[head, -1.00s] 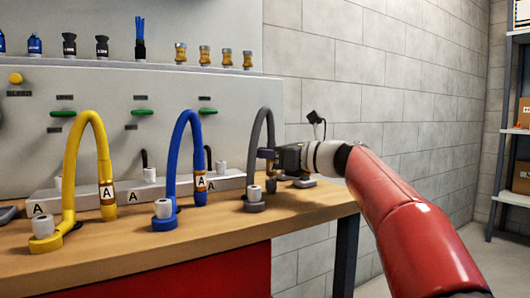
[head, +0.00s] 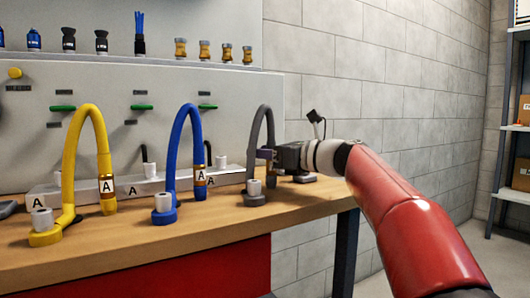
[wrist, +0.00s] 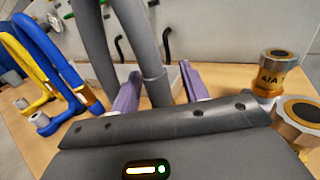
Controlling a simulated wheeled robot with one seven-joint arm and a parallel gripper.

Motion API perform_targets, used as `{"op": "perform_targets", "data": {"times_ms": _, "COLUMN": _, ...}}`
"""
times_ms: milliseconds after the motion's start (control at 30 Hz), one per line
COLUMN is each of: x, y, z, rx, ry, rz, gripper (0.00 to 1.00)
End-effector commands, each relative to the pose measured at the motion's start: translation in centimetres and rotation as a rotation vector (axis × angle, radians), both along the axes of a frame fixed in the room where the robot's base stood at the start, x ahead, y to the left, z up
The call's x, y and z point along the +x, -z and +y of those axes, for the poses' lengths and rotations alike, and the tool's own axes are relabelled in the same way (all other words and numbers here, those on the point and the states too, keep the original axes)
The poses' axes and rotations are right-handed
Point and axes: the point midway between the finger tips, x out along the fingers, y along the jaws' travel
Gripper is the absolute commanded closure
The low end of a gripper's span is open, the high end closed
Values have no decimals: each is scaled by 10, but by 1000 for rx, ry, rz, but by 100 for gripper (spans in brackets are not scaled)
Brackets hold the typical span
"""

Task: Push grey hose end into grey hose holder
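The grey hose (head: 263,112) rises from a grey base (head: 254,200) on the bench and arches over toward my gripper (head: 267,154). In the wrist view the grey hose (wrist: 153,88) hangs down between my two purple fingers (wrist: 160,72). A gap shows between the hose and the right finger, so my gripper looks open around it. The lower tip of the hose is hidden behind my gripper body. A small grey part (head: 304,178) lies by the bench's right end; I cannot tell whether it or the grey base is the holder.
A yellow hose (head: 70,150) and a blue hose (head: 174,150) stand to the left on the wooden bench (head: 130,250). In the wrist view, brass fittings (wrist: 275,72) stand close to my gripper's right. A block wall (head: 400,90) is behind.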

Motion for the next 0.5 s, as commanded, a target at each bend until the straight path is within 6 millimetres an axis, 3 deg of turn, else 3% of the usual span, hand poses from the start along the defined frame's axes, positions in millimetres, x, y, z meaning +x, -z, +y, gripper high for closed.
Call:
{"op": "perform_targets", "data": {"times_ms": 267, "x": 0, "y": 0, "z": -1, "rx": -1, "ry": 0, "rz": 0, "gripper": 55}}
{"op": "perform_targets", "data": {"times_ms": 500, "x": -15, "y": 0, "z": -30, "rx": 0, "ry": 5, "rz": 0, "gripper": 55}}
